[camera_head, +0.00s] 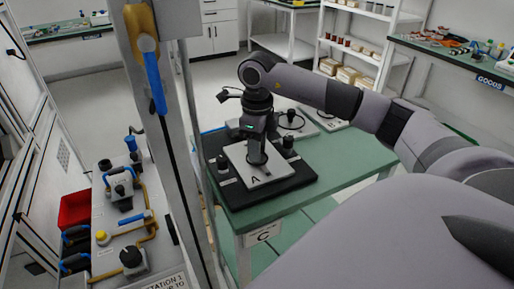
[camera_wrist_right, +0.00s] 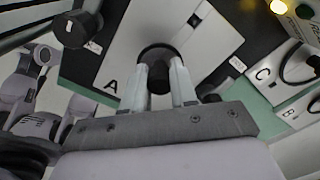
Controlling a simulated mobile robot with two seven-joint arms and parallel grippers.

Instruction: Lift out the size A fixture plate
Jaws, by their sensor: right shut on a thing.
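The size A fixture plate (camera_head: 275,179) is a pale rectangular plate marked "A". It lies on a black base (camera_head: 235,196) on the green table, with dark knobs beside it. In the right wrist view the plate (camera_wrist_right: 190,25) fills the upper middle. My right gripper (camera_head: 257,158) points down at the plate's middle. Its two fingers (camera_wrist_right: 160,80) are closed on the plate's dark central handle (camera_wrist_right: 158,55). I cannot tell whether the plate is raised off the base. My left gripper is not in view.
Plates marked B (camera_head: 324,115) and C (camera_head: 291,122) lie further back on the green table (camera_head: 345,168). A metal post (camera_head: 170,130) stands left of the table. A station with valves and yellow pipes (camera_head: 125,225) is at the left. Shelves and a goods bench are behind.

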